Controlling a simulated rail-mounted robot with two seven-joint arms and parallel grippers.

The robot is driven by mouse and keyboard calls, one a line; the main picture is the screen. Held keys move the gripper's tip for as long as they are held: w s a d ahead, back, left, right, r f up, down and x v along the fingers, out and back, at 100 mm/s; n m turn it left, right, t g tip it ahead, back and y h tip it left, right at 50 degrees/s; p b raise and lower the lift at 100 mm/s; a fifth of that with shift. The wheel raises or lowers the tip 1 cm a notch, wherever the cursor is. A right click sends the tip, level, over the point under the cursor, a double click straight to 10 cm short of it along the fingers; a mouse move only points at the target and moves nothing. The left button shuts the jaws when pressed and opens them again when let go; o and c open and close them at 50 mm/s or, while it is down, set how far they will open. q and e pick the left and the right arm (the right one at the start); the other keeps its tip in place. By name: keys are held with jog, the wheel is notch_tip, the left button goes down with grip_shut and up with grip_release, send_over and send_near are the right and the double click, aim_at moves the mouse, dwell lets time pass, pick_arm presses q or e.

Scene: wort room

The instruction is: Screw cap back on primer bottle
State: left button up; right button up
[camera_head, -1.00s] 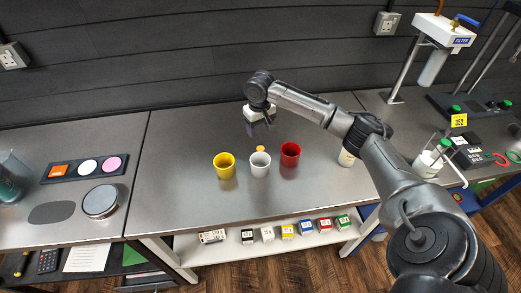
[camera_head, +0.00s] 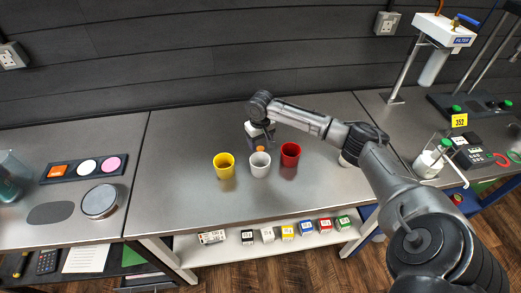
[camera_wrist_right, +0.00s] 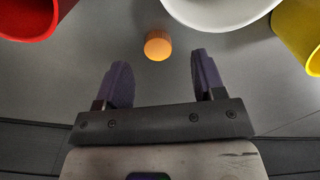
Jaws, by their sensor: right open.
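A small orange cap (camera_head: 260,149) lies on the metal bench behind the white cup. In the right wrist view the orange cap (camera_wrist_right: 158,45) sits just beyond the fingertips, roughly between their lines. My right gripper (camera_head: 260,140) points down at the bench close behind the cap. Its two purple-grey fingers (camera_wrist_right: 158,75) are apart with nothing between them. A pale bottle (camera_head: 346,158), perhaps the primer bottle, stands on the bench at the right, mostly hidden behind my right arm. My left gripper is not in view.
A yellow cup (camera_head: 224,165), a white cup (camera_head: 260,164) and a red cup (camera_head: 290,154) stand in a row close in front of the cap. Several small labelled boxes sit on the shelf below. The bench left of the yellow cup is clear.

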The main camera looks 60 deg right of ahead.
aim_at(261, 149)
jog(key=shift+d+f, duration=0.15)
jog(key=shift+f, duration=1.8)
jog(key=shift+c, duration=0.2)
jog(key=c, duration=1)
jog(key=shift+o, duration=0.2)
jog(key=shift+r, duration=0.15)
